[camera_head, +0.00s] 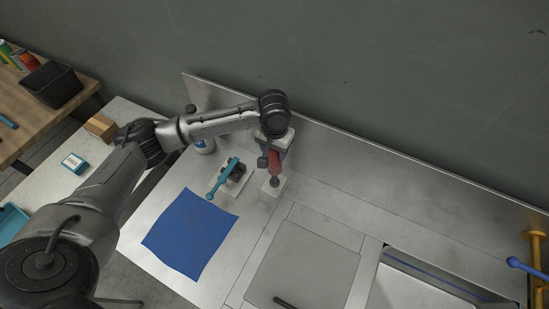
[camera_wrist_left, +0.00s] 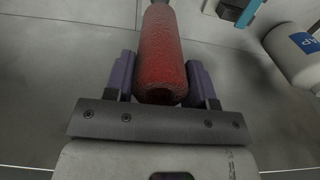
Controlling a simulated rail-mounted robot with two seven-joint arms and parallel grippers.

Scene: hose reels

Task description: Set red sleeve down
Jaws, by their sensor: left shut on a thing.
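The red sleeve (camera_head: 275,163) is at my left gripper (camera_head: 268,161), at the back of the metal counter, above a small pale plate (camera_head: 271,188). A dark rounded piece shows at the sleeve's lower end. In the left wrist view the sleeve (camera_wrist_left: 162,50) is a rough red cylinder between the two purple fingers of my left gripper (camera_wrist_left: 161,70), which is shut on it. The sleeve's far end runs toward the top edge of that view. Whether it touches the plate I cannot tell. My right gripper is not in view.
A teal-handled fitting (camera_head: 226,175) stands just left of the gripper. A white bottle (camera_head: 205,146) is behind it. A blue mat (camera_head: 190,235) lies bare in front. To the right are a flat panel (camera_head: 305,265), a sink (camera_head: 420,285) and a yellow stand (camera_head: 537,250).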

